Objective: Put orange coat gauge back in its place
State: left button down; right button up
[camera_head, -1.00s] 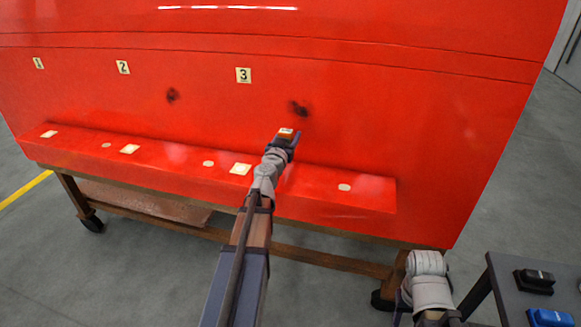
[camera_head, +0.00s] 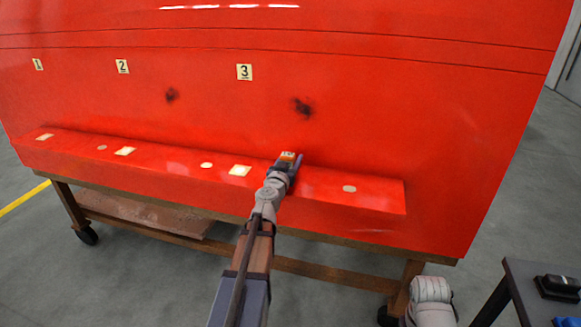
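My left gripper (camera_head: 290,164) is at the end of the arm that reaches up the middle of the view. It is shut on a small orange gauge (camera_head: 288,156) with a pale top, just above the red ledge (camera_head: 340,202). Whether the gauge touches the ledge or the panel behind it I cannot tell. My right arm shows at the lower right, but its gripper is out of view.
The big red panel (camera_head: 420,130) carries labels 1, 2 and 3 (camera_head: 244,72) and two dark smudges (camera_head: 303,107). Pale squares and round spots (camera_head: 349,189) mark the ledge. A dark table (camera_head: 525,285) at the lower right holds a black device (camera_head: 558,288) and a partly cut-off blue one (camera_head: 566,322).

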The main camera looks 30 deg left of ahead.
pick_arm(q)
jog(key=shift+f, duration=0.15)
jog(key=shift+c, duration=1)
grip_release()
jog(key=shift+r, duration=0.2)
